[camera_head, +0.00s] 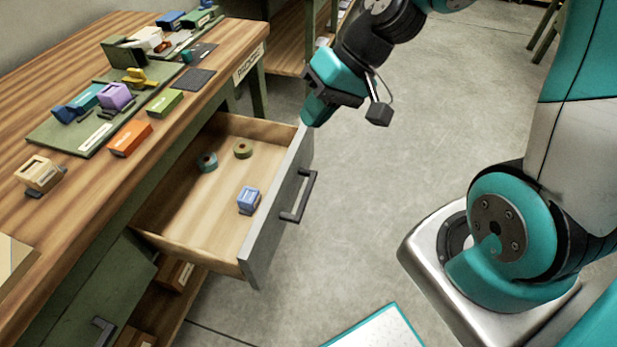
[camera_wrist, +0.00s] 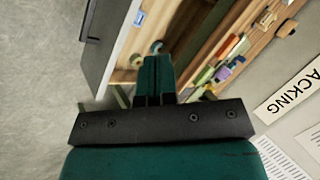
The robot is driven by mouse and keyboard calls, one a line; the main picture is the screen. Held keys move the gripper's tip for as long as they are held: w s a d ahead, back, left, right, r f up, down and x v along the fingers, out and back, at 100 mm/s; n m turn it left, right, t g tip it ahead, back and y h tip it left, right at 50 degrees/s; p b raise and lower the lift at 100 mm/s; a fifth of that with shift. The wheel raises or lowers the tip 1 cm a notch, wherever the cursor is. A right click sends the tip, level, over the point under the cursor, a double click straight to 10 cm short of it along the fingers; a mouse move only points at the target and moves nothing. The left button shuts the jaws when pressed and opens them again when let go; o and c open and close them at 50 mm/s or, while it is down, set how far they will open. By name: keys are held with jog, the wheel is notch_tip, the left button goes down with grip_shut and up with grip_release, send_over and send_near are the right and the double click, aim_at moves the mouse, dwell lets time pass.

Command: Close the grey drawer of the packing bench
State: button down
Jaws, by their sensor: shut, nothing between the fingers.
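The grey drawer (camera_head: 277,214) of the packing bench (camera_head: 219,72) stands pulled out, with a dark bar handle (camera_head: 299,196) on its grey front. Inside lie a blue block-like item (camera_head: 248,200), a teal ring (camera_head: 207,162) and an olive ring (camera_head: 242,149). My gripper (camera_head: 309,113) is shut and empty near the drawer's far top corner; I cannot tell whether it touches the front. In the wrist view the shut fingers (camera_wrist: 156,72) show in front of the open drawer, with the grey front (camera_wrist: 103,45) to their left.
The bench top holds stamps, an orange block (camera_head: 130,138), a green block (camera_head: 164,103) and a purple stamp (camera_head: 115,95). A lower green drawer (camera_head: 88,290) is below, beside a shelf with boxes. Bare floor (camera_head: 350,230) lies right of the drawer. A white-and-teal board (camera_head: 375,330) is at the bottom.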

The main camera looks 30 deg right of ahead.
jog(key=w+d+f+m+t+b, duration=0.1)
jog(key=w+d+f+m+b, duration=0.1)
jog(key=d+f, duration=0.3)
jog(key=w+d+f+m+t+b, duration=0.1)
jog(key=w+d+f+m+b, duration=0.15)
jog(key=f, duration=0.55)
jog(key=m+t+b, duration=0.2)
jog(key=m+t, duration=0.1)
jog(key=m, duration=0.2)
send_near(302, 163)
jog(key=s+d+r, duration=0.2)
jog(key=s+d, duration=0.2)
jog(key=d, duration=0.1)
jog(key=x, duration=0.4)
jog(key=r+x, duration=0.1)
jog(key=x, duration=0.3)
jog(key=a+x, duration=0.1)
jog(key=x, duration=0.3)
jog(key=shift+w+a+r, duration=0.1)
jog(key=shift+w+r, duration=0.05)
jog(key=shift+w, duration=0.1)
jog(key=shift+w+a, duration=0.35)
jog(key=shift+w, duration=0.1)
jog(key=shift+w, duration=0.1)
